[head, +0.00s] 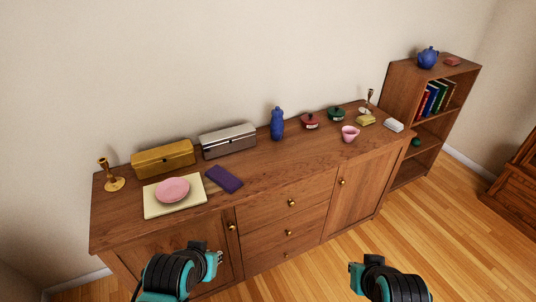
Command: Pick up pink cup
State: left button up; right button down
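The pink cup (350,133) stands upright on the right part of the wooden sideboard (262,178), near its front edge. My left gripper (214,257) is at the bottom of the head view, in front of the sideboard's left half and far from the cup. My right gripper (357,275) is at the bottom right, in front of the sideboard and well below the cup. Neither gripper touches the cup. The fingers are small and partly hidden, so I cannot tell how far they are open.
Near the cup are a red pot (310,122), a green pot (336,114), a yellow item (366,120), a candlestick (369,101) and a white item (393,125). A blue bottle (277,125) stands left. A bookshelf (400,90) stands right.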

aim_at(350, 133)
jog(key=i+l+z, duration=0.1)
jog(key=i+l, duration=1.95)
